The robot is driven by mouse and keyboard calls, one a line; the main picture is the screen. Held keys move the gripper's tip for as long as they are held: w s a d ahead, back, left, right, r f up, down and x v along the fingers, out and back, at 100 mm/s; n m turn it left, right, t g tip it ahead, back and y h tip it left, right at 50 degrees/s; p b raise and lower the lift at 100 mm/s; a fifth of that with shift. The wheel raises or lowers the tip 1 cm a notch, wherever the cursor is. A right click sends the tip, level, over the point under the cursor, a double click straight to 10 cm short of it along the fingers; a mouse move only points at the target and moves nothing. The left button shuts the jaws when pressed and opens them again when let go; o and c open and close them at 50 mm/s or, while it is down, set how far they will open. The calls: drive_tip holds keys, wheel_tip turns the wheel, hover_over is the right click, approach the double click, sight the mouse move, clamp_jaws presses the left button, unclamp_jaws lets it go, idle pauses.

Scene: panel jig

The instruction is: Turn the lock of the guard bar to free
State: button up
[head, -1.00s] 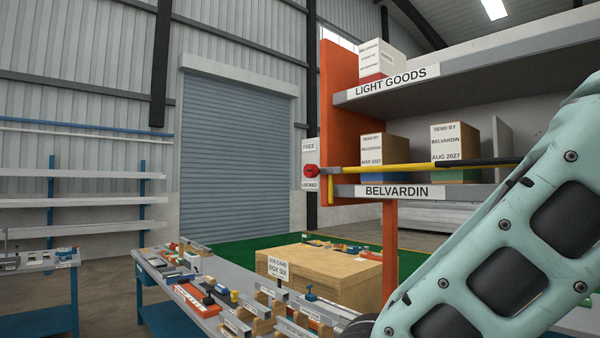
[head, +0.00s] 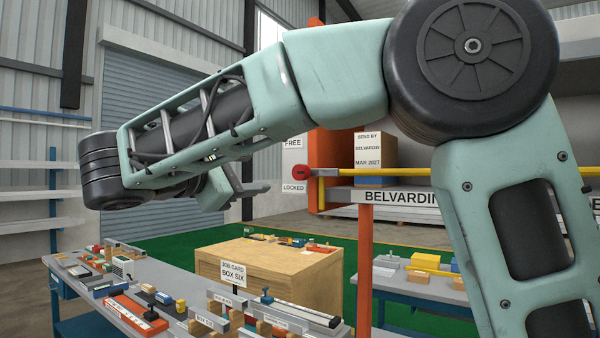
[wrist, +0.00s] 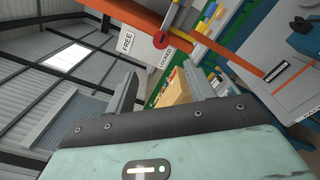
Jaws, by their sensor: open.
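The lock is a red round knob (head: 301,173) on a white plate at the left edge of the orange shelf post. The FREE label (head: 293,142) is above it and the LOCKED label (head: 293,188) below. Which label the knob points to is too small to tell. The yellow guard bar (head: 405,171) runs right from beside the knob, partly behind my arm. My gripper (head: 254,186) is open and empty, left of the knob and apart from it in the head view. In the wrist view the knob (wrist: 160,40) shows beyond the gap between my fingers (wrist: 159,72).
A BELVARDIN shelf (head: 400,197) holds a brown box (head: 375,152) behind the bar. Below are a wooden crate (head: 270,265), a bench with several small parts (head: 85,300) and a further bench at right (head: 405,290). My arm hides much of the shelving.

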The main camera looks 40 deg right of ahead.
sight(299, 172)
drive_tip(key=p+x, duration=0.5)
drive_tip(key=x, duration=0.9)
drive_tip(key=shift+d, duration=0.35)
drive_tip(key=shift+p+x, duration=0.35)
drive_tip(key=shift+x, duration=0.5)
drive_tip(key=shift+f, duration=0.1)
clamp_jaws()
